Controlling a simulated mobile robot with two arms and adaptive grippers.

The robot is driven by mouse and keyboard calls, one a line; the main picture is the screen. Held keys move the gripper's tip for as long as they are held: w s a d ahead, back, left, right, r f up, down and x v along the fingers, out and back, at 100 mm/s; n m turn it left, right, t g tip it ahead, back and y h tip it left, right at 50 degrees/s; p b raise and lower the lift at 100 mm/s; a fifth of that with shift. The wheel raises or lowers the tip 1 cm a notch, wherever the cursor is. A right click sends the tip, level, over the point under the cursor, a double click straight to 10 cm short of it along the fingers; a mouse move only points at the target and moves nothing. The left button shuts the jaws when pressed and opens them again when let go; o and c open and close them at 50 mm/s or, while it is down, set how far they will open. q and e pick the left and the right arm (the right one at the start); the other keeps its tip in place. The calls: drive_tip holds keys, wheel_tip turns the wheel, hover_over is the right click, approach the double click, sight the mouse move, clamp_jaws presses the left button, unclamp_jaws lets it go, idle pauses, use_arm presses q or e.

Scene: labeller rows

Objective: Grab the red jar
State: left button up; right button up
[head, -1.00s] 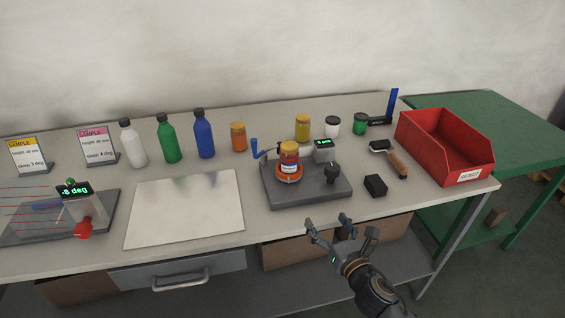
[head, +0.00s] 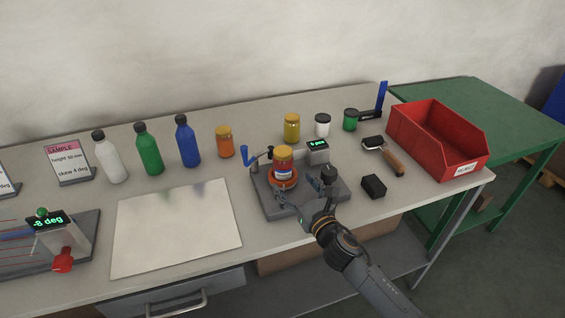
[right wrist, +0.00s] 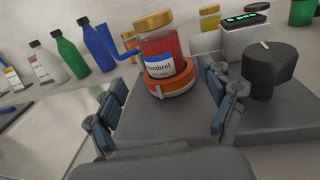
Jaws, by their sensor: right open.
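The red jar (head: 283,160) has a yellow lid and a white and blue label. It stands upright in the orange ring holder (head: 284,179) of a grey labelling device (head: 262,204). In the right wrist view the jar (right wrist: 159,45) is ahead of my open right gripper (right wrist: 168,105), between the lines of its two fingers but beyond their tips. The head view shows the right gripper (head: 299,203) low at the device's front edge, close to the jar, with nothing held. My left gripper is not in view.
The device has a black knob (right wrist: 269,70) right of the jar, a small green display (head: 317,146) and a blue lever (head: 247,154). A black block (head: 373,186), a wooden-handled tool (head: 390,158) and a red bin (head: 437,150) stand to the right. Bottles and other jars line the back.

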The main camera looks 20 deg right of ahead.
sight(288, 173)
drive_tip(key=w, duration=0.2)
drive_tip(key=shift+w+a+f, duration=0.1)
drive_tip(key=shift+w+a, duration=0.05)
drive_tip(key=shift+w, duration=0.65)
drive_tip(key=w, duration=0.2)
drive_tip(key=w+p, duration=0.1)
drive_tip(key=shift+w+a+r, duration=0.1)
drive_tip(key=shift+w+r, duration=0.1)
drive_tip(key=shift+r, duration=0.05)
drive_tip(key=shift+w+a+f, duration=0.1)
drive_tip(key=shift+w+a, duration=0.05)
drive_tip(key=shift+w, duration=0.4)
drive_tip(key=shift+c, duration=0.9)
drive_tip(key=c, duration=1.1)
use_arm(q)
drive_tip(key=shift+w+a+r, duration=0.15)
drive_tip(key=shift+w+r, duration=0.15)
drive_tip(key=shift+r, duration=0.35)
use_arm(e)
drive_tip(key=c, duration=0.4)
